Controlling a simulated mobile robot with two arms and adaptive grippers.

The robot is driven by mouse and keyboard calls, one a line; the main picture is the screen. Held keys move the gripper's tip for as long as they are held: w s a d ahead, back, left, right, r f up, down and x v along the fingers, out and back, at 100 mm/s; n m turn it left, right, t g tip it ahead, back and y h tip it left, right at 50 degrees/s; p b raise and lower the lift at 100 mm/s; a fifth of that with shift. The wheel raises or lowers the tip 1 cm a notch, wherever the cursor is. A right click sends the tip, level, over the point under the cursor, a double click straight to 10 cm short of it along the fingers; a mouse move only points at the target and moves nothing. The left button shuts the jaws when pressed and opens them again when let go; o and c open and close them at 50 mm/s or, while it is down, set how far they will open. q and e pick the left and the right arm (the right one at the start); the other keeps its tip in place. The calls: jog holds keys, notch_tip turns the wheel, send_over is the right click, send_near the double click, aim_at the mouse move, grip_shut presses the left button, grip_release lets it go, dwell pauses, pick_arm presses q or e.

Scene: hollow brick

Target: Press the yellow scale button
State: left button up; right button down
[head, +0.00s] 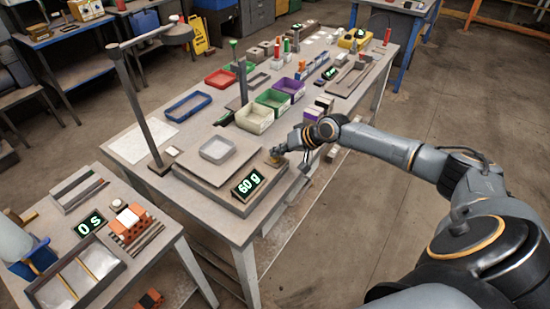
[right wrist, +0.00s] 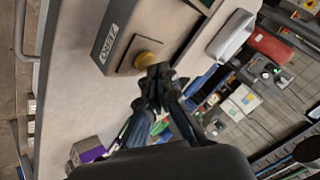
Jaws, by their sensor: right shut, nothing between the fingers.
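The scale (head: 225,195) sits at the near end of the long table, its display (head: 248,184) reading 60 g. A pale square tray (head: 217,150) rests on its plate. The yellow scale button (right wrist: 149,62) shows in the right wrist view, beside a dark panel marked ZERO (right wrist: 108,42). My right gripper (head: 281,151) is shut and empty at the scale's right corner. In the right wrist view its fingertips (right wrist: 158,76) are right beside the button and overlap its edge; whether they touch it I cannot tell. My left gripper is not in view.
Green and cream bins (head: 254,118), a purple bin (head: 289,87) and a red tray (head: 221,78) stand farther along the table. A lamp post (head: 140,105) rises left of the scale. A side table (head: 130,265) holds a timer display (head: 90,223).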

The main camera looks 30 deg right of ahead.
aim_at(278, 159)
jog(key=shift+f, duration=0.4)
jog(key=shift+r, duration=0.1)
dwell(0.4)
jog(key=shift+r+p, duration=0.6)
jog(key=shift+r, duration=0.1)
notch_tip(278, 159, up, 5)
jog(key=p, duration=0.4)
jog(key=shift+r+p, duration=0.1)
jog(key=shift+p, duration=0.25)
dwell(0.5)
